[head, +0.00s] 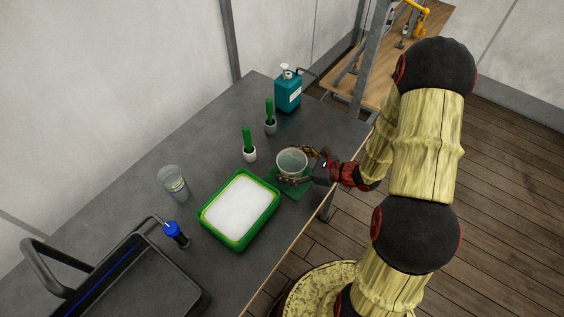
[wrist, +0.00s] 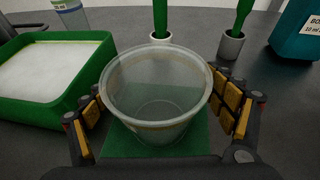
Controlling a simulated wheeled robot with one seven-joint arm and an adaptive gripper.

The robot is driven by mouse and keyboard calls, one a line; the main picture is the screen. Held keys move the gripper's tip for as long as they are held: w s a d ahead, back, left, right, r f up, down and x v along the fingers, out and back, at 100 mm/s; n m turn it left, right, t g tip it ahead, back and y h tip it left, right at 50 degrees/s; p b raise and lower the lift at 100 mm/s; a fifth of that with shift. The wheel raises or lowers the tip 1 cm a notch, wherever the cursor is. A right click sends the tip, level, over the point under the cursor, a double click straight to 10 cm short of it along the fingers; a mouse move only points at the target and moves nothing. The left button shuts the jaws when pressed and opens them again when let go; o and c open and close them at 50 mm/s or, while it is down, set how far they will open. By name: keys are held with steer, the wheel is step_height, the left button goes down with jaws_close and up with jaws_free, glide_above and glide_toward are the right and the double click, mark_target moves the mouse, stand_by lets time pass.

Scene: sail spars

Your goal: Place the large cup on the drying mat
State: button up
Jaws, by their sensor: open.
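A large clear cup (head: 291,162) stands upright over the green drying mat (head: 303,191), near the table's right edge. In the wrist view the cup (wrist: 157,95) is between the fingers of my gripper (wrist: 160,112), with the green mat (wrist: 190,146) beneath it. My gripper (head: 305,168) is open around the cup, with a finger on either side. A narrow gap seems to show between the fingers and the cup wall. The cup's base appears to rest on the mat, but exact contact is hard to tell.
A green tub of white foam (head: 240,207) stands just left of the mat. Two green-handled brushes in white holders (head: 249,145) (head: 270,117) and a teal bottle (head: 288,91) stand behind. A clear glass (head: 173,182), a blue-topped item (head: 173,231) and a dark sink (head: 130,285) are left.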

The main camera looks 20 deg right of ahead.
steer(key=p+v, duration=0.1)
steer(key=v, duration=0.8)
steer(key=shift+s+d+r, duration=0.15)
